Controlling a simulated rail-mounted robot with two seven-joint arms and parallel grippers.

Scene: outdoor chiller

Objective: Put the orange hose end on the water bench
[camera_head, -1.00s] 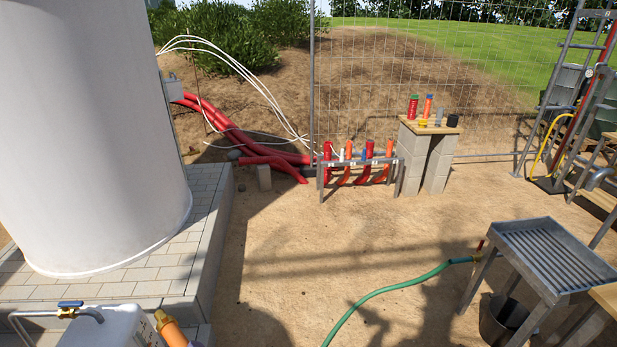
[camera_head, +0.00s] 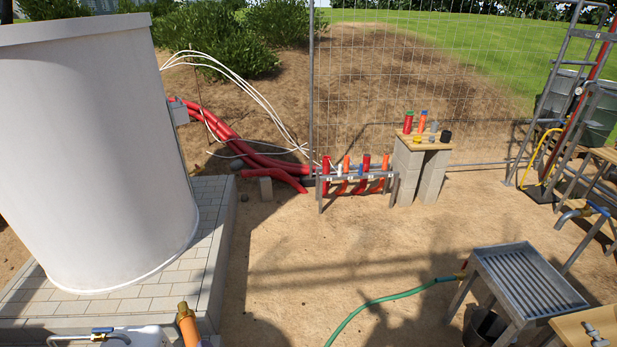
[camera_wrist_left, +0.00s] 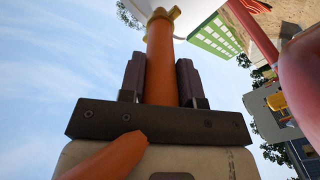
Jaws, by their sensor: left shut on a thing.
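The orange hose end (camera_head: 188,325), with a yellow collar, shows at the bottom left of the head view, cut off by the frame edge. In the left wrist view my left gripper (camera_wrist_left: 161,82) is shut around the orange hose (camera_wrist_left: 160,62); its two dark fingers lie on either side, and the yellow collar is beyond the fingertips. A grey metal bench with a slatted top (camera_head: 522,283), which seems to be the water bench, stands empty at the lower right of the head view, well apart from the hose end. My right gripper is not in view.
A white box with a blue-handled tap (camera_head: 103,331) is left of the hose end. A large pale tank (camera_head: 100,150) stands on a paved plinth. A green hose (camera_head: 385,302) crosses the sand to the slatted bench. A hose rack (camera_head: 357,178) stands farther back; open sand lies between.

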